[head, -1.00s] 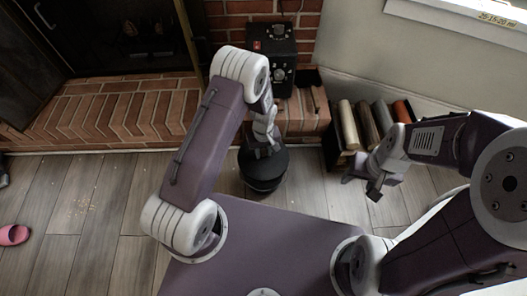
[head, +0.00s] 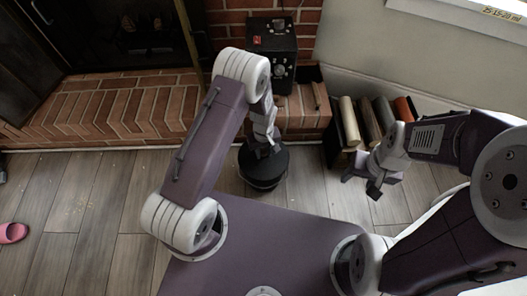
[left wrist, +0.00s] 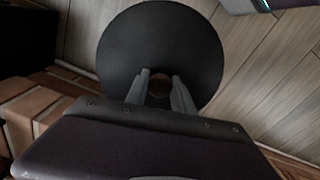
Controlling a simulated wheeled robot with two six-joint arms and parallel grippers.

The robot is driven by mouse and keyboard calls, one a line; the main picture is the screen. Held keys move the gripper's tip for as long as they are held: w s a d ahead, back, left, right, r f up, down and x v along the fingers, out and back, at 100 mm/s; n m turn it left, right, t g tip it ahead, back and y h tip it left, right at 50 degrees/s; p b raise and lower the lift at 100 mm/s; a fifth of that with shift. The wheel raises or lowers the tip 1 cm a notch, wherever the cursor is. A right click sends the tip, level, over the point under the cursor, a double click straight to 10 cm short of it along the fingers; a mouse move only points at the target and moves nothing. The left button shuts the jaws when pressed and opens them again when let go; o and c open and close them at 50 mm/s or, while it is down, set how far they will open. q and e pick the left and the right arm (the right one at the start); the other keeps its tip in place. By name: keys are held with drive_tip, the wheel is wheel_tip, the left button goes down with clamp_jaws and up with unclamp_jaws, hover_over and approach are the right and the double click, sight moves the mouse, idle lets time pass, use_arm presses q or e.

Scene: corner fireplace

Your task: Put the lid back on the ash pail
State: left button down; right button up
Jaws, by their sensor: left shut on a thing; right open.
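The black round lid (head: 276,161) is at the end of my left arm in the head view. It fills the upper middle of the left wrist view as a dark disc (left wrist: 160,35). My left gripper (head: 266,149) is shut on the lid, at its middle; the fingers (left wrist: 158,88) meet around a small brownish part there. The dark ash pail (head: 262,186) shows only as a narrow edge under the lid, on the floor before the hearth. I cannot tell whether lid and pail touch. My right gripper (head: 364,184) is open and empty, off to the right.
The brick hearth (head: 120,110) runs behind the pail, with a black box-like device (head: 270,45) on it. A dark holder with several rolls or logs (head: 368,122) stands right of the pail. A pink slipper (head: 12,233) lies far left. The floor between is clear.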

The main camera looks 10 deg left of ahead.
use_arm(q)
drive_tip(key=shift+f+p, duration=0.1)
drive_tip(key=shift+p, duration=0.5)
idle(1.5)
idle(0.3)
drive_tip(key=c, duration=1)
unclamp_jaws()
drive_tip(key=o, duration=0.5)
wheel_tip(320, 180, up, 7)
drive_tip(key=p, duration=0.7)
